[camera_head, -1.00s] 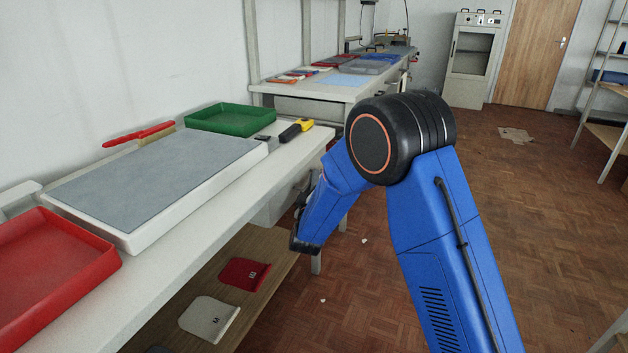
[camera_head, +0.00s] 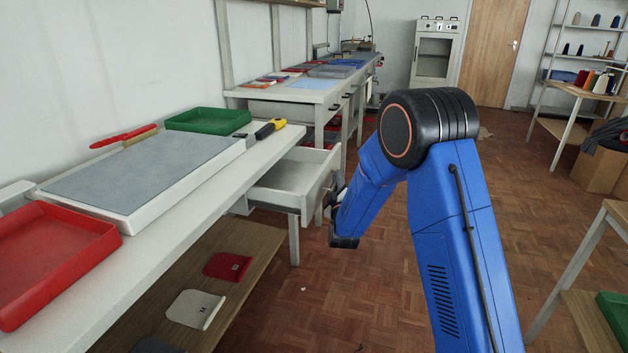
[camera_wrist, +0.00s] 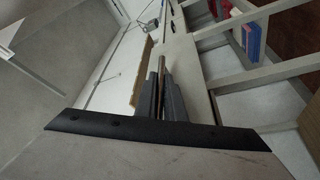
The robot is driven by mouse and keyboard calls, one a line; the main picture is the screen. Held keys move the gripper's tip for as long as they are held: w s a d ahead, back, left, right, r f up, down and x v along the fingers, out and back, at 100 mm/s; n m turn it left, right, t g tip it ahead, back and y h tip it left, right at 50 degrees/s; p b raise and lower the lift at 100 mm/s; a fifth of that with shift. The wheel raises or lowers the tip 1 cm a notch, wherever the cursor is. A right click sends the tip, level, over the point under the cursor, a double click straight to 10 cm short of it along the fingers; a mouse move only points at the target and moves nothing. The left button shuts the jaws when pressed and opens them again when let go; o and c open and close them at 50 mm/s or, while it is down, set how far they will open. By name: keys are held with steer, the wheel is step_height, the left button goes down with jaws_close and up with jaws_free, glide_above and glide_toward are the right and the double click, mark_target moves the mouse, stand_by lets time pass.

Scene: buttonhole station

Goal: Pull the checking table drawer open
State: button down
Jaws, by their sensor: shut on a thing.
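The checking table (camera_head: 200,200) is a long white bench along the left wall in the head view. Its white drawer (camera_head: 292,176) stands pulled out from the far end of the long side, and its empty inside shows. My gripper (camera_head: 338,203) is at the outer face of the drawer front, partly hidden by my blue arm. In the wrist view my gripper's grey fingers (camera_wrist: 161,78) are closed together on the drawer's handle, which they mostly cover.
A grey pad board, red tray (camera_head: 60,250), green tray (camera_head: 207,119), red brush (camera_head: 123,137) and yellow-black tool (camera_head: 268,129) lie on the table. A wooden shelf (camera_head: 238,245) runs below. Another bench (camera_head: 310,97) stands beyond.

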steer(key=s+d, duration=0.4)
steer(key=d, duration=0.8)
steer(key=shift+s+d, duration=0.15)
steer(key=shift+s, duration=0.1)
steer(key=c, duration=2.1)
jaws_free()
